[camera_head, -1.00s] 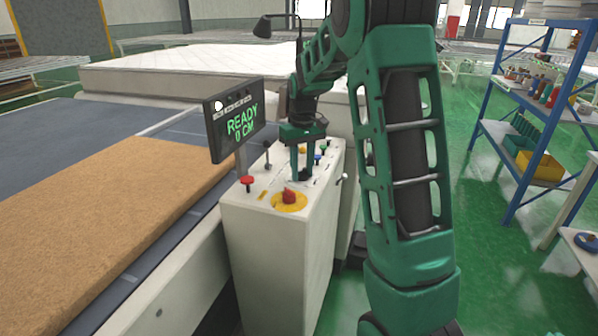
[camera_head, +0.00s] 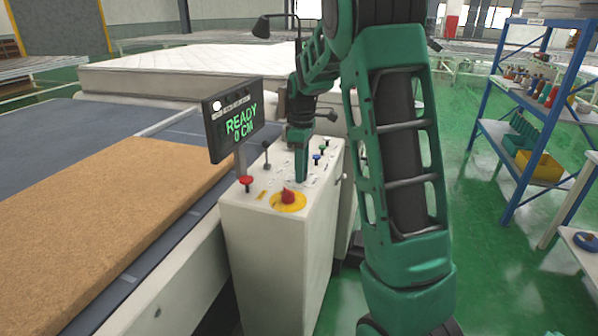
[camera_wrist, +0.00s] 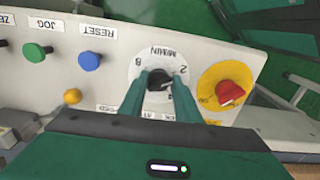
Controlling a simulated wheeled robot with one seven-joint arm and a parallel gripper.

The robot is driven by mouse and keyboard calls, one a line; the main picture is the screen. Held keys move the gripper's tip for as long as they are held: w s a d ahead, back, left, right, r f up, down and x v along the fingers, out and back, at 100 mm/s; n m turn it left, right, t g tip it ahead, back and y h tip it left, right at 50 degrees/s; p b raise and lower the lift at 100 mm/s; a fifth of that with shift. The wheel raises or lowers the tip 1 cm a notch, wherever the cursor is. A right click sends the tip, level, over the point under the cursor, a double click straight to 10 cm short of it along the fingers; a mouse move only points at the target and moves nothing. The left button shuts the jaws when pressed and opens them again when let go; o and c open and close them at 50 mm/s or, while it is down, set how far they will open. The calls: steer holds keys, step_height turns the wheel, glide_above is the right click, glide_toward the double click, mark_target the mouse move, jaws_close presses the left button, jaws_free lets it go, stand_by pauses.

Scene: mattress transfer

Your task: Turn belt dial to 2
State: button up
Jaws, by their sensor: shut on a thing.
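The belt dial is a black knob (camera_wrist: 157,83) on a round white plate (camera_wrist: 158,62) marked M/MIN, with 2, 8 and other figures around it. My gripper (camera_wrist: 160,80) is shut on the knob, one green finger on each side. Which figure the knob points at I cannot tell, as the fingers cover part of it. In the head view my gripper (camera_head: 301,178) points down onto the top of the white control console (camera_head: 265,240), and the knob is hidden there. The display (camera_head: 236,119) reads READY 0 CM.
A red knob on a yellow disc (camera_wrist: 230,93) sits close beside the dial. A blue button (camera_wrist: 89,61), a green button (camera_wrist: 35,52) and a small yellow one (camera_wrist: 72,96) are on the other side. A red mushroom button (camera_head: 246,181) and a lever (camera_head: 266,155) stand near my gripper.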

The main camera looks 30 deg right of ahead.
steer(key=shift+w+d+r+n, duration=0.15)
steer(key=shift+w+d+n, duration=0.1)
steer(key=shift+n, duration=0.15)
steer(key=o, duration=1)
steer(key=shift+s+a, duration=0.1)
step_height(320, 180, up, 11)
steer(key=shift+f, duration=0.2)
